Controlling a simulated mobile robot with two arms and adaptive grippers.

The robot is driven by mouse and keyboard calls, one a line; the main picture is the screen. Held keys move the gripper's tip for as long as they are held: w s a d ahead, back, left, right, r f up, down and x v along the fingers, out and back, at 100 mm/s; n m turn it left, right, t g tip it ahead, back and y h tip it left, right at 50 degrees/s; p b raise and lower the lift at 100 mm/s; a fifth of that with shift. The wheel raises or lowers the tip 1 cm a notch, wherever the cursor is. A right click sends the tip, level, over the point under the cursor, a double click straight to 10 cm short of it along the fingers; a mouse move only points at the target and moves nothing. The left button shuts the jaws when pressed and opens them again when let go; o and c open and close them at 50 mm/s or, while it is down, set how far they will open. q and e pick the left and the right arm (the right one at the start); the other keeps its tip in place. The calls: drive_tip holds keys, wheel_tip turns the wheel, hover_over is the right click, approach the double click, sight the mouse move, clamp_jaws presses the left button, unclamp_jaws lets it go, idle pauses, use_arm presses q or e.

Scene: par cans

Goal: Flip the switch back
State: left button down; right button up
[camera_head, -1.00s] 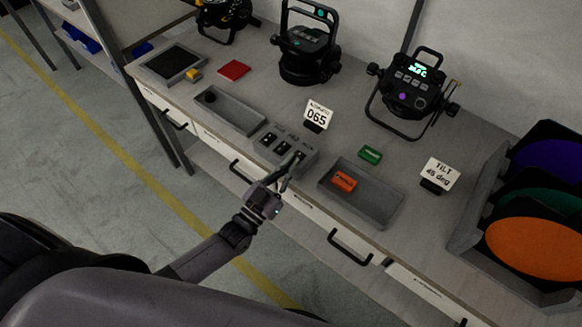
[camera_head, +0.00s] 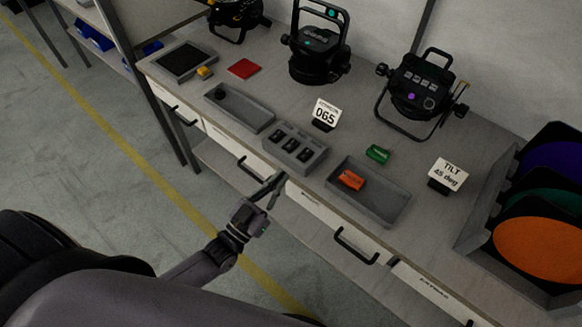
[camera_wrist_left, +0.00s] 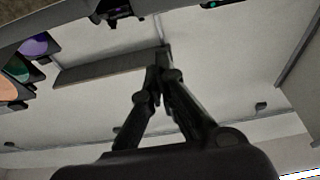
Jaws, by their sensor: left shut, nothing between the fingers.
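A grey switch box (camera_head: 295,148) with three dark rocker switches sits near the front edge of the workbench. The tilt of each rocker is too small to tell. My left gripper (camera_head: 275,186) is shut and empty, just in front of the bench edge, apart from the switch box. In the left wrist view its fingers (camera_wrist_left: 160,75) meet at the tips with nothing between them. The black lamp on the right (camera_head: 413,92) has a dark display. My right gripper is not in view.
A grey tray (camera_head: 385,205) holding an orange block (camera_head: 351,180) stands right of the switch box. Another grey tray (camera_head: 250,118) lies left of it. Signs (camera_head: 325,113) and (camera_head: 448,172) stand behind. Drawer handles (camera_head: 357,248) stick out from the bench front.

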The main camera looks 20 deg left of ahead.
use_arm(q)
drive_tip(key=shift+v, duration=1.2)
drive_tip(key=shift+f, duration=0.15)
drive_tip(key=s+a+f+g+y, duration=0.1)
drive_tip(key=s+f+g+y, duration=0.15)
drive_tip(key=f, duration=0.85)
drive_tip(key=s+a+f+n+g+y, duration=0.15)
drive_tip(key=s+f+g, duration=0.25)
drive_tip(key=f, duration=0.6)
drive_tip(key=s+a+f+m+g+y, duration=0.1)
drive_tip(key=s+a+f+g, duration=0.2)
drive_tip(key=f, duration=0.8)
drive_tip(key=s+f+g+y, duration=0.1)
drive_tip(key=s+f+g, duration=0.4)
drive_tip(key=s, duration=0.7)
drive_tip(key=s+f+n+g+y, duration=0.1)
drive_tip(key=s+f+g, duration=0.3)
drive_tip(key=s+f, duration=0.4)
drive_tip(key=s, duration=0.4)
drive_tip(key=shift+s+d+f+g, duration=0.2)
drive_tip(key=shift+s+g, duration=0.05)
drive_tip(key=shift+g, duration=0.1)
